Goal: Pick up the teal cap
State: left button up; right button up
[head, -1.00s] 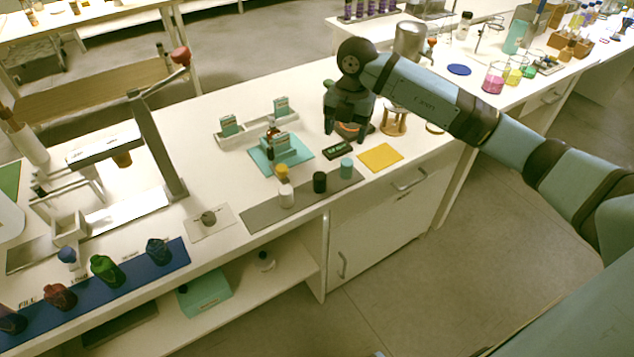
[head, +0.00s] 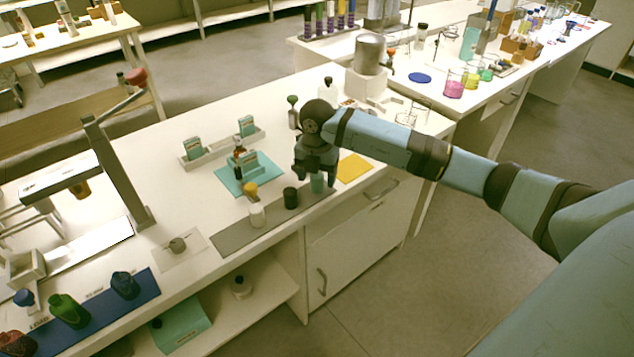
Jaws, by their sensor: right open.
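The teal cap (head: 317,183) stands at the right end of a grey strip (head: 236,232) near the table's front edge. My right gripper (head: 315,178) points down over it. Its jaws are open, with one finger on each side of the cap, and the cap's top is partly hidden by the gripper. I cannot tell whether the fingers touch it. On the same strip stand a dark cap (head: 290,198) and a white cap (head: 257,214), with a yellow cap (head: 250,190) just behind. My left gripper is not in view.
A yellow sheet (head: 354,167) lies right of the gripper. A teal mat (head: 229,182) with a bottle is behind left, before a white tray (head: 221,153). A metal vessel (head: 369,54) stands behind. A blue mat (head: 137,297) with bottles lies front left.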

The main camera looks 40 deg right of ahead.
notch_tip(320, 180, down, 2)
jog(key=shift+f, duration=0.1)
jog(key=c, duration=1)
jog(key=shift+o, duration=0.2)
